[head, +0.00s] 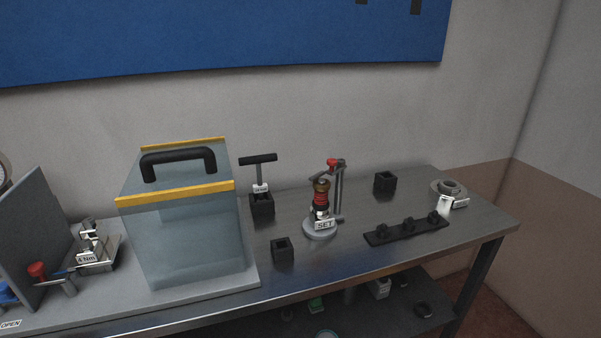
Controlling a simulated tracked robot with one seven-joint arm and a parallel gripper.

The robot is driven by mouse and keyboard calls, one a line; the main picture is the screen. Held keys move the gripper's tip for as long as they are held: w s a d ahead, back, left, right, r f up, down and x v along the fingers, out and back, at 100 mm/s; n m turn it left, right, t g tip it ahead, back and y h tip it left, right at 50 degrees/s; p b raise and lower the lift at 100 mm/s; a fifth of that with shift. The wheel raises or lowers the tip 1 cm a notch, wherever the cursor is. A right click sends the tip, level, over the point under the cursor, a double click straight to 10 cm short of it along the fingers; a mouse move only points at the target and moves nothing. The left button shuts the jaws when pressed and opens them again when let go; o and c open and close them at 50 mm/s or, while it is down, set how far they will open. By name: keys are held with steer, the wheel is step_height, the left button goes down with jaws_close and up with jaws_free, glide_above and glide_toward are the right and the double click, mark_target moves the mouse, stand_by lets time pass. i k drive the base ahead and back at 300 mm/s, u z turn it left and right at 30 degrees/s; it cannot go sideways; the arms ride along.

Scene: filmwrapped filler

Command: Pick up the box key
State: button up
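A T-handled key (258,160), which looks like the box key, stands upright in a black square holder (262,206) on the metal bench. Its black crossbar is on top, and a small white label hangs on its shaft; the label is too small to read surely. The key's lower end is hidden inside the holder. It stands just right of and behind the clear box. My gripper is not in view.
A clear box (185,240) with yellow edges and a black handle stands at left. A fixture labelled SET (321,205) stands right of the key. Empty black holders (282,251) (385,182), a black rack (406,231) and a round metal part (449,190) are also on the bench (340,258).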

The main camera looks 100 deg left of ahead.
mark_target(261, 187)
steer(key=z, duration=0.85)
steer(key=i, duration=0.1)
steer(key=u, duration=3.15)
steer(key=i, duration=0.15)
steer(key=u, duration=1.65)
steer(key=i, duration=1)
steer(key=z, duration=0.5)
steer(key=i, duration=0.5)
steer(key=u, duration=0.1)
